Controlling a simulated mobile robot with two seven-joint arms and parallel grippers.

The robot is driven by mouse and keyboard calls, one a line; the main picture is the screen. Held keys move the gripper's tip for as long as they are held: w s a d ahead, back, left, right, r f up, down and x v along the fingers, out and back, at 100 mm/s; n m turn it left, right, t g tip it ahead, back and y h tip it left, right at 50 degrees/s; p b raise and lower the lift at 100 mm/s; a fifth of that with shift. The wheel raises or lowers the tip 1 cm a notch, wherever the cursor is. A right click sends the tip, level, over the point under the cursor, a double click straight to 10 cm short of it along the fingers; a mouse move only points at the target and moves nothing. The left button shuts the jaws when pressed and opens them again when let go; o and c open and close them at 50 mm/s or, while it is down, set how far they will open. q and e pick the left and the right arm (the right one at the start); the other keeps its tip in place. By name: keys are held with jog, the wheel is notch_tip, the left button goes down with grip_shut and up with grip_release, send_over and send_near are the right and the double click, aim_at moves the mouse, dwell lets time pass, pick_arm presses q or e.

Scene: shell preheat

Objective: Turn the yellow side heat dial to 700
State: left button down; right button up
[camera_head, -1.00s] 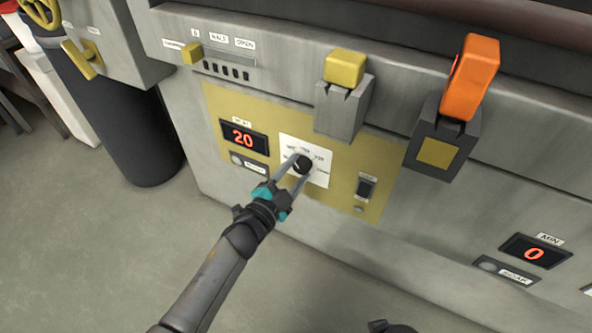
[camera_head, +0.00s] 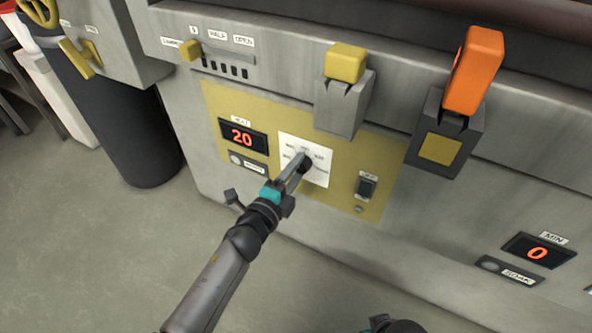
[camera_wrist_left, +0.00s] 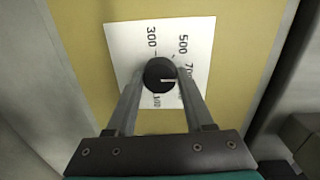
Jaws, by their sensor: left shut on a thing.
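The black heat dial (camera_head: 306,162) sits on a white scale card (camera_head: 318,178) on the yellow panel (camera_head: 352,160). My left gripper (camera_head: 302,164) is shut on the dial, with its fingers reaching it from the lower left. In the left wrist view the dial (camera_wrist_left: 159,75) sits between both fingertips. The card (camera_wrist_left: 130,40) there reads 300, 500 and a partly covered 700. A pale line shows on the dial's face; its exact reading is hard to tell. The red display (camera_head: 242,138) beside it shows 20.
A dark switch (camera_head: 366,187) is right of the card. Above are a yellow-capped lever (camera_head: 346,62) and an orange handle (camera_head: 474,70). A slider with a yellow knob (camera_head: 190,50) is at upper left. Another display (camera_head: 538,252) at right reads 0. The floor (camera_head: 90,250) is open at lower left.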

jog(key=shift+w+r, duration=0.15)
pick_arm(q)
jog(key=shift+c, duration=1.4)
grip_release()
pick_arm(e)
jog(key=shift+d, duration=0.1)
pick_arm(q)
jog(key=shift+s+a, duration=0.1)
jog(key=shift+s, duration=0.15)
jog(key=p+v, duration=0.3)
jog(key=v, duration=1.1)
jog(key=shift+s+a, duration=0.15)
jog(key=shift+s, duration=0.2)
pick_arm(e)
jog(key=s+d+f, duration=0.1)
jog(key=s+f, duration=0.2)
jog(key=f, duration=0.3)
jog(key=shift+s+d+f, duration=0.15)
jog(key=shift+d+f, duration=0.05)
jog(key=shift+d, duration=0.2)
